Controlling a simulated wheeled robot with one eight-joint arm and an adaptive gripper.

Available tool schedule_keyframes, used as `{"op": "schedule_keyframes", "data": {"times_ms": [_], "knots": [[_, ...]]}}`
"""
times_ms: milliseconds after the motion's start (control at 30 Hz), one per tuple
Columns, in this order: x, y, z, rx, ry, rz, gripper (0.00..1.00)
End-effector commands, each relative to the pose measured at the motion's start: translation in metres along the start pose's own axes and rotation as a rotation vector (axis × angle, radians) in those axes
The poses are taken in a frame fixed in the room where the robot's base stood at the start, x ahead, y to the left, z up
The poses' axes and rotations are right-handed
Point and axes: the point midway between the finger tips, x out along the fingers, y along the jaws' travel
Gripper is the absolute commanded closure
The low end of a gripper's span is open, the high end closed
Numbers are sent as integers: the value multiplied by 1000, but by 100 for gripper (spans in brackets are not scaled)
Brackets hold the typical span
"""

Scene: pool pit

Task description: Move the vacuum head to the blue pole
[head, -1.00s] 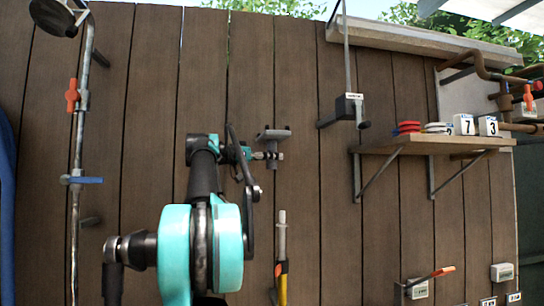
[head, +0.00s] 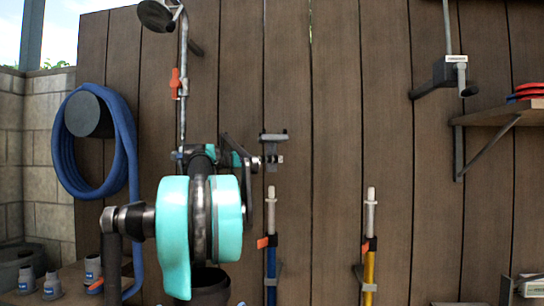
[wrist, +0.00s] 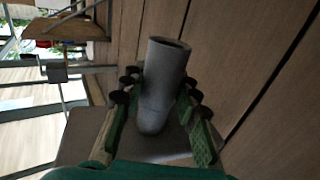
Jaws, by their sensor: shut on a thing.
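The grey vacuum head (head: 273,137) is held up in front of the wooden wall. In the wrist view its round, hollow neck (wrist: 165,60) stands between my green fingers, with a flat grey body below. My gripper (head: 262,160) is shut on the neck; it also shows in the wrist view (wrist: 160,88). The blue pole (head: 271,262) stands upright on the wall with a pale tip and an orange clip. In the head view the vacuum head appears just above that tip, with a gap between. Their depth apart is unclear. My arm hides part of the gripper.
A yellow pole (head: 370,268) stands to the right of the blue one. A blue hose (head: 68,165) hangs at the left. A pipe with a red valve handle (head: 176,85) runs down the wall close to my arm. A shelf (head: 495,114) is at the right.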

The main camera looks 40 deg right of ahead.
Motion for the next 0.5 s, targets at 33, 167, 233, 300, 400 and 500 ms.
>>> {"op": "schedule_keyframes", "data": {"times_ms": [33,167,233,300,400,500], "knots": [[0,0,1,0,1,1,100],[0,0,6,0,1,1,100],[0,0,10,0,1,0,100],[0,0,14,0,1,0,100],[0,0,20,0,1,0,100],[0,0,27,0,1,0,100]]}}
